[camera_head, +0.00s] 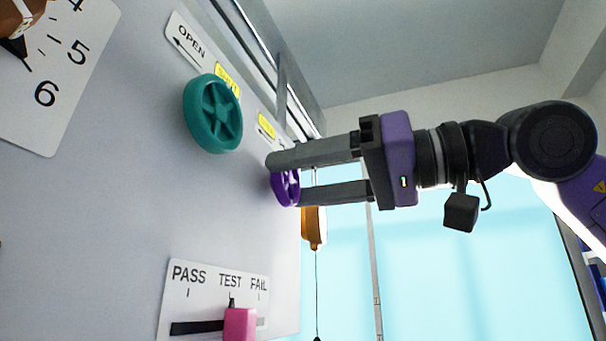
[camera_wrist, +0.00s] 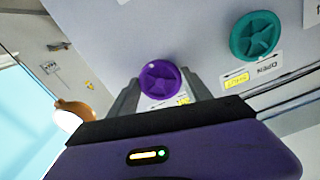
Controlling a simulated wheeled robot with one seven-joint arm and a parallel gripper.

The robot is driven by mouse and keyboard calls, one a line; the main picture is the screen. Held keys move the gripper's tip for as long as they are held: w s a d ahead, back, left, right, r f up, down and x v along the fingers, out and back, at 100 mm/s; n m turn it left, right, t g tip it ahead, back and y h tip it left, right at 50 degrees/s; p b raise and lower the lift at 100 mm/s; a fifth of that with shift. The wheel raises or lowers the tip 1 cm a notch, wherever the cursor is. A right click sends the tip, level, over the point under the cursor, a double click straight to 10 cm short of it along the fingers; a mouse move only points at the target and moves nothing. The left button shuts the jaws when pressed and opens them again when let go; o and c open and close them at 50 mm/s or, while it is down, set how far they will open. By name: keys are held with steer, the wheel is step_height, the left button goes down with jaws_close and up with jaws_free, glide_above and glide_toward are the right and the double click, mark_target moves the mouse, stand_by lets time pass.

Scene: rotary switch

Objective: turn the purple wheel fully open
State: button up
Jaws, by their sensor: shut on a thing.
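The purple wheel (camera_head: 286,187) is a small spoked handwheel on the grey panel, right of the green wheel in the head view. My gripper (camera_head: 276,178) reaches in from the right, with one finger at the wheel's upper edge and one at its lower edge. The upper finger hides part of the wheel. In the wrist view the purple wheel (camera_wrist: 161,79) sits between the two finger ends, and the fingers are shut on it. A white and yellow label lies beside it, partly hidden by my gripper.
A green wheel (camera_head: 213,113) with an OPEN label (camera_head: 190,42) is close by on the panel (camera_head: 120,200). A pink slider (camera_head: 240,323) is below, under PASS, TEST and FAIL marks. An orange-brown hanging object (camera_head: 314,228) is just beyond the panel's right edge.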

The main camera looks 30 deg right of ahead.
steer(key=shift+f+n, duration=0.15)
steer(key=shift+n, duration=0.25)
steer(key=o, duration=1.4)
steer(key=shift+c, duration=0.2)
steer(key=b+v, duration=0.2)
steer(key=v, duration=0.5)
steer(key=shift+s+d, duration=0.25)
steer(key=shift+s, duration=0.05)
